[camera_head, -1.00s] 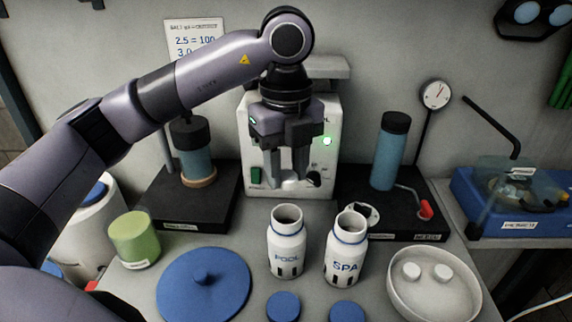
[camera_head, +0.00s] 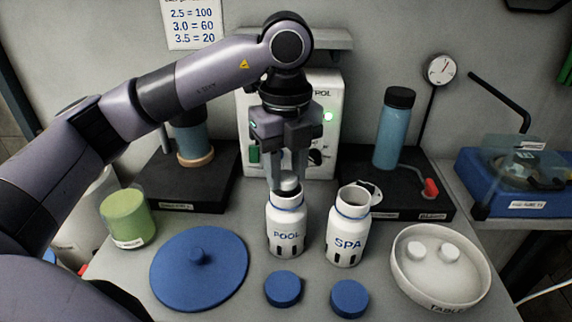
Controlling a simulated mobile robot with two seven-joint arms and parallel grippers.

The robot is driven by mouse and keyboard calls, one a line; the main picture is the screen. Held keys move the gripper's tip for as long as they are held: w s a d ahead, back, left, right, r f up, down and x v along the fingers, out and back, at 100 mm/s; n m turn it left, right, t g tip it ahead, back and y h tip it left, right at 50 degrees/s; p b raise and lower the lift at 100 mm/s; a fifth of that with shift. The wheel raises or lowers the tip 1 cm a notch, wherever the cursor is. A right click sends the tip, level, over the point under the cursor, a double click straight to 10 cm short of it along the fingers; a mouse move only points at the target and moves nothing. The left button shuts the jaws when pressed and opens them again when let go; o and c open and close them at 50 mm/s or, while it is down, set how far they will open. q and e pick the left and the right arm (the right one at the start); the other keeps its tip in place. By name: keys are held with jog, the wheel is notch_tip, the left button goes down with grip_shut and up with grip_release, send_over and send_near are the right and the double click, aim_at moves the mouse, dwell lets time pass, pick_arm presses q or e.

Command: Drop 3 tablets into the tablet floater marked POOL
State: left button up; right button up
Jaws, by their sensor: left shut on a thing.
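The floater marked POOL (camera_head: 286,237) stands upright and uncapped in the middle of the bench. My left gripper (camera_head: 289,184) is right above its mouth, pointing down. It is shut on a white tablet (camera_head: 290,185), held at or just over the opening; I cannot tell whether the tablet is inside the rim. The floater marked SPA (camera_head: 347,240) stands open just to the right. The tablet dish (camera_head: 402,284) at the right holds two white tablets, a left one (camera_head: 419,251) and a right one (camera_head: 449,252). My right gripper is not in view.
Two blue caps, a left one (camera_head: 282,289) and a right one (camera_head: 349,298), lie before the floaters. A large blue lid (camera_head: 200,272) and a green jar (camera_head: 128,218) are at the left. A control box (camera_head: 322,150) and black stands (camera_head: 406,205) close off the back.

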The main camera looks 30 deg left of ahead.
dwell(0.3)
pick_arm(q)
jog(key=o, duration=1.1)
notch_tip(320, 180, up, 6)
jog(key=p, duration=0.4)
jog(key=shift+r, duration=0.1)
